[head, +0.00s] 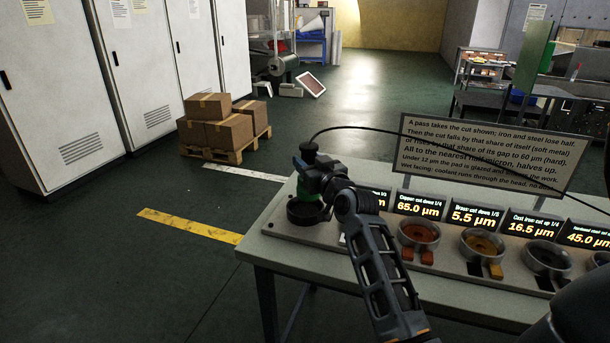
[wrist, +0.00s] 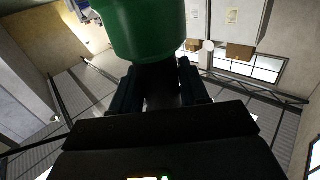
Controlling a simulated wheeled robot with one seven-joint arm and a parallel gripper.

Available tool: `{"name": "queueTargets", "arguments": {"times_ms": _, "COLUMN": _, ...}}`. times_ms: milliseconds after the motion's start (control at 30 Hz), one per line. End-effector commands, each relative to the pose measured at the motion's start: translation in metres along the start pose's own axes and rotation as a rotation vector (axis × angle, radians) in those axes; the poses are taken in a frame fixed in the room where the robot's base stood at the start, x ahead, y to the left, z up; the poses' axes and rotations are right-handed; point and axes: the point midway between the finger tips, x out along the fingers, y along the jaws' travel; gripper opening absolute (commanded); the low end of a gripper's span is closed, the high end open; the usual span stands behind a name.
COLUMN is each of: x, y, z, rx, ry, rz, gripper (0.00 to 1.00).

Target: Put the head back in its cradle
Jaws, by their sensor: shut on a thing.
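The head (head: 301,164) is a green body with a black knob on top, from which a black cable runs off to the right. My gripper (head: 318,182) is shut on the head at the left end of the bench. The wrist view shows the green body (wrist: 145,30) large, with my gripper's dark fingers (wrist: 158,85) on its narrower dark part. A dark round ring, seemingly the cradle (head: 295,218), lies directly below the head at the bench's left end. The head looks upright. My gripper hides part of both, so I cannot tell whether the head touches the ring.
The bench (head: 280,250) carries several round cups, such as a copper one (head: 418,232) and a brass one (head: 482,243), with lit displays (head: 420,204) behind. A sign board (head: 485,155) stands at the back. Boxes on a pallet (head: 215,125) stand left on open floor.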

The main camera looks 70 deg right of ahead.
Motion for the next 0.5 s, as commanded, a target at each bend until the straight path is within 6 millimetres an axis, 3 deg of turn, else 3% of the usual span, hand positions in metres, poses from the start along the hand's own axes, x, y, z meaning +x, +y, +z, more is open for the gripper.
{"name": "queueTargets", "arguments": {"times_ms": 167, "x": 0.003, "y": -0.008, "z": 0.003, "rx": -0.002, "ry": 0.006, "rz": 0.0, "gripper": 0.0}}
{"name": "queueTargets", "arguments": {"times_ms": 500, "x": 0.003, "y": -0.008, "z": 0.041, "rx": 0.0, "ry": 0.005, "rz": 0.001, "gripper": 0.0}}
